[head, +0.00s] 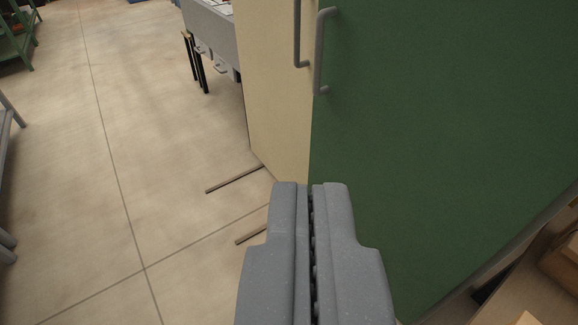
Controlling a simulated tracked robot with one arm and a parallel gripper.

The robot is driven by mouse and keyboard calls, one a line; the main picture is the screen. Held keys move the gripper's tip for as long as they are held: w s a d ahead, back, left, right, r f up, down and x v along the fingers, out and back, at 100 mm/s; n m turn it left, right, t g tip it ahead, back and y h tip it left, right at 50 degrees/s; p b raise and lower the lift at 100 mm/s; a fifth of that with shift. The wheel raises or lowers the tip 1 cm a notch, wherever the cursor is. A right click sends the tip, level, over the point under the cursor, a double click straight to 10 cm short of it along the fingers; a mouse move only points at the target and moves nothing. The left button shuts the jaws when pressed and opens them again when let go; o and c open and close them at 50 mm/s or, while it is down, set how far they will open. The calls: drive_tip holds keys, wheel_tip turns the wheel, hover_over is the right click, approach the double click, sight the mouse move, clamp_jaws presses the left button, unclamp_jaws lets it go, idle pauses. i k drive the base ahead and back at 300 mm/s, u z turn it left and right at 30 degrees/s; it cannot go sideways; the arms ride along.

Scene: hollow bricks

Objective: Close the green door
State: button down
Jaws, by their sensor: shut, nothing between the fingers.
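The green door (450,120) fills the right half of the view as a large flat panel. A grey bar handle (319,55) is fixed near its left edge, high in the picture. My gripper (311,187) is at the bottom centre, fingers together and empty. Its tips overlap the door's lower left edge in the picture, well below the handle. I cannot tell whether they touch the door. The door's lower edge slants up to the right. How far the door stands open is not clear.
A cream panel (275,80) with its own grey handle (298,40) stands left of the green door. Wooden boxes (562,262) show at the lower right. A grey drawer table (213,35) stands at the back. Thin bars (235,178) lie on the floor. The left floor is mostly clear.

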sight(448, 126)
drive_tip(key=u, duration=0.3)
drive_tip(key=k, duration=0.75)
drive_tip(key=u, duration=0.75)
drive_tip(key=i, duration=1.1)
drive_tip(key=z, duration=0.4)
drive_tip(key=i, duration=1.05)
drive_tip(key=z, duration=0.7)
